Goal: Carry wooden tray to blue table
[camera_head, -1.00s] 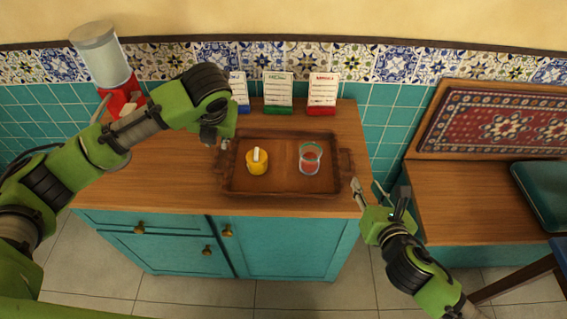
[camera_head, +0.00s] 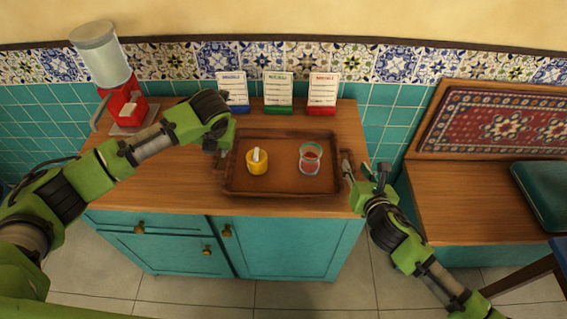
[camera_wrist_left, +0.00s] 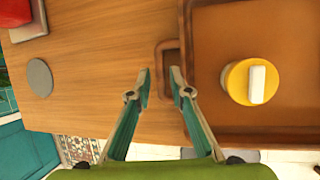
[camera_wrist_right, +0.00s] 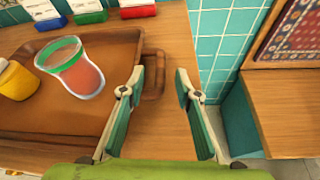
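The brown wooden tray (camera_head: 281,186) lies on the teal cabinet's wooden top. On it stand a yellow cup with a white block (camera_head: 257,162) and a clear glass with red contents (camera_head: 310,159). My left gripper (camera_wrist_left: 159,85) is open at the tray's left handle (camera_wrist_left: 164,62); the handle's outer bar shows just beyond and between its fingertips. My right gripper (camera_wrist_right: 159,78) is open at the tray's right handle (camera_wrist_right: 153,75), with the left finger near the handle. In the head view my right gripper (camera_head: 349,168) is beside the tray's right end. No blue table is clearly seen.
Three cards, blue (camera_head: 232,92), green (camera_head: 278,92) and red (camera_head: 322,94), stand behind the tray. A red dispenser (camera_head: 125,103) is at the back left. A wooden bench (camera_head: 465,200) with a teal cushion (camera_head: 542,190) is at the right. The counter's front strip is clear.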

